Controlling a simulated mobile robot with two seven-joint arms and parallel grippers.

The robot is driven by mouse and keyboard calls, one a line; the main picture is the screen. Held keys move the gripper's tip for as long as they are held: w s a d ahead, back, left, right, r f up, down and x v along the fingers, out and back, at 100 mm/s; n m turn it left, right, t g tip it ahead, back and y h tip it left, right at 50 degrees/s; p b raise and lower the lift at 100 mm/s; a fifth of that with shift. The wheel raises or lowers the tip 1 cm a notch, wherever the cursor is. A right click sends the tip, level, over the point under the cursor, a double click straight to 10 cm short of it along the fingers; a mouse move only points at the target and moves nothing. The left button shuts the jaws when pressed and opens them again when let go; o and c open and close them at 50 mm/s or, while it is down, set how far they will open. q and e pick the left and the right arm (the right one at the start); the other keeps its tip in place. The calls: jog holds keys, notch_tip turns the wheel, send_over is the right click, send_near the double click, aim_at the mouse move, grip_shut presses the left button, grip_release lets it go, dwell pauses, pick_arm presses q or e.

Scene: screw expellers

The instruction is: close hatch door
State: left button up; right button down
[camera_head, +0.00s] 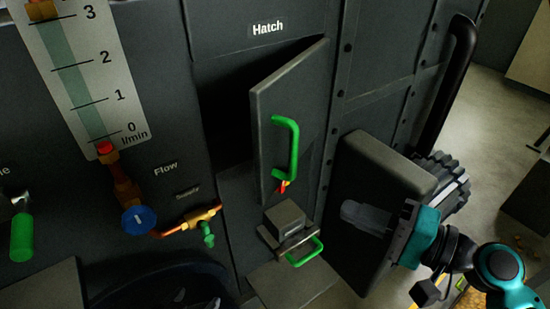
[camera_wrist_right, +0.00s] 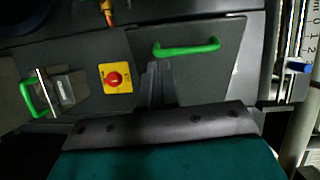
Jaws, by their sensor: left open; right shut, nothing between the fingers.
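The hatch door (camera_head: 262,150) is a dark grey panel under the "Hatch" label, swung ajar with a dark opening to its left. Its green handle (camera_head: 294,148) faces outward. In the right wrist view the door (camera_wrist_right: 215,75) and its handle (camera_wrist_right: 186,48) are in the upper middle. My right gripper (camera_head: 350,212) is shut and empty, to the right of and below the door's handle. In the right wrist view its fingers (camera_wrist_right: 158,70) overlap the door below the handle; contact cannot be told. My left gripper is out of view.
A grey block with a green handle (camera_head: 305,253) sits below the door. A large dark box (camera_head: 365,180) stands behind my right gripper. A flow gauge (camera_head: 80,70) and valves (camera_head: 138,220) are at left. A red button (camera_wrist_right: 114,79) sits on a yellow plate.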

jog(key=r+y, duration=0.1)
jog(key=r, duration=0.1)
jog(key=p, duration=0.2)
send_near(262, 168)
jog(key=x, duration=0.6)
jog(key=shift+w+a, duration=0.25)
jog(key=shift+a, duration=0.05)
pick_arm(q)
jog(key=shift+a+r+y, duration=0.3)
jog(key=shift+a+r, duration=0.1)
jog(key=shift+a, duration=0.15)
pick_arm(e)
jog(key=shift+g, duration=0.4)
pick_arm(q)
jog(key=shift+s, duration=0.1)
pick_arm(e)
jog(key=shift+w, duration=0.1)
